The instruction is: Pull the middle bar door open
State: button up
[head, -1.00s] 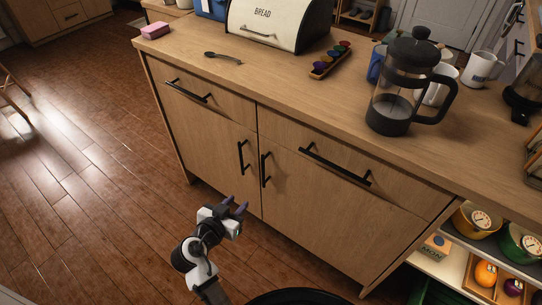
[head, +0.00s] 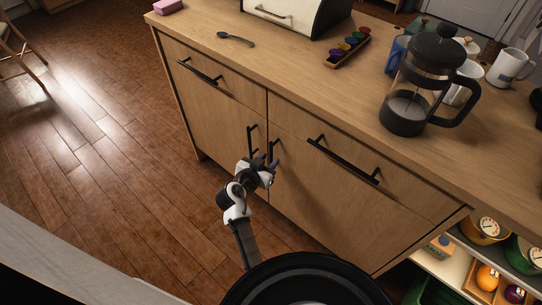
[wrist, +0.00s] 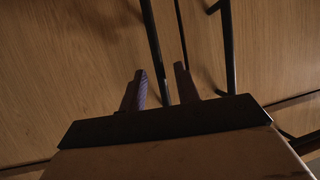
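The wooden cabinet has two doors, with upright black bar handles side by side at the centre seam. The left door (head: 215,120) has its handle (head: 251,140) left of the seam. The right door (head: 325,185) has its handle (head: 273,150) just right of it, its lower part hidden by my gripper. Both doors are shut. My gripper (head: 268,164) is at the right door's handle. In the wrist view my gripper (wrist: 163,80) is open, and one bar handle (wrist: 154,45) runs between its fingers. The other handle (wrist: 228,50) stands outside them. Contact cannot be told.
Drawers with bar handles (head: 342,160) sit above the doors. On the counter (head: 310,85) stand a French press (head: 408,108), a spoon (head: 236,39), a bread box (head: 285,15) and mugs.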

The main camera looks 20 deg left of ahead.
jog(key=shift+x, duration=1.35)
grip_shut()
